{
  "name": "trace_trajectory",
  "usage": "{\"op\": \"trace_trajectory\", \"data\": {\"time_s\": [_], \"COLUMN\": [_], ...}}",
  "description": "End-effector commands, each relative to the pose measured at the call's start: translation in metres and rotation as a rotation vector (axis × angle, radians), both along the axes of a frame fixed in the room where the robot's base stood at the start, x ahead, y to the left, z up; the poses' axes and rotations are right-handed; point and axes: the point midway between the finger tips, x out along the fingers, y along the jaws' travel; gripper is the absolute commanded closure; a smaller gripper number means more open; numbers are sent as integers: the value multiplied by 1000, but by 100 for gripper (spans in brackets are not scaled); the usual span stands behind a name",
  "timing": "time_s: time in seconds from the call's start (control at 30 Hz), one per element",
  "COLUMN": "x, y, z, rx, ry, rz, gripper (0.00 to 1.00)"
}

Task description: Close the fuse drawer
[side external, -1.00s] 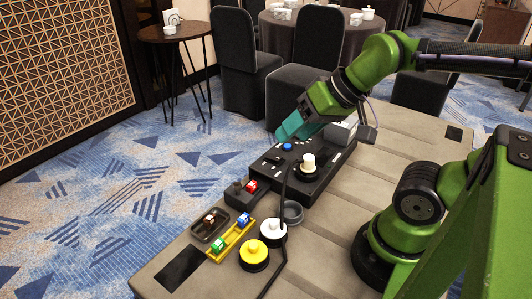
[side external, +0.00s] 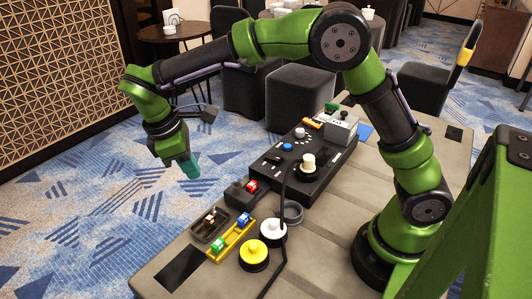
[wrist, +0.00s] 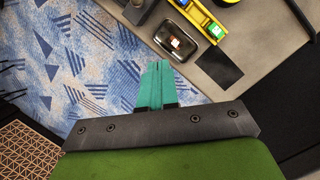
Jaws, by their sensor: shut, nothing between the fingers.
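My gripper (side external: 191,169), with teal fingers, is shut and empty. It hangs out past the table's left edge, over the carpet. In the wrist view the shut fingers (wrist: 156,84) point toward the table. A small dark block (side external: 238,193) with a red fuse-like piece (side external: 251,186) stands at the near end of the black console (side external: 318,183). A yellow rack (side external: 232,240) holds a green piece (side external: 218,244) and a blue piece (side external: 243,219). I cannot tell for certain which part is the fuse drawer. My gripper touches none of these.
A dark tray (side external: 203,236) with a small item lies beside the yellow rack. White (side external: 272,230) and yellow (side external: 254,253) round buttons and a grey ring (side external: 293,213) stand nearby. A black cable crosses the console. A grey box (side external: 340,130) stands at the far end.

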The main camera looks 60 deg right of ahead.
Motion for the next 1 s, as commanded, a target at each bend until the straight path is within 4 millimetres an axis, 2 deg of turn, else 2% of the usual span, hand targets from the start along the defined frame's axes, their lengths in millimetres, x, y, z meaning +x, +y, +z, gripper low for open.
{"op": "trace_trajectory", "data": {"time_s": [0.07,0.13,0.2,0.37,0.57,0.9,1.0], "x": [11,16,16,10,5,-6,-13], "y": [6,4,3,0,-8,-30,-46], "z": [-1,8,18,16,-9,-77,-76], "rx": [-36,-48,-50,-46,-45,-44,-43], "ry": [42,62,78,119,122,122,116], "rz": [88,142,183,230,232,229,228], "gripper": [100,100,100,100,100,100,100]}}
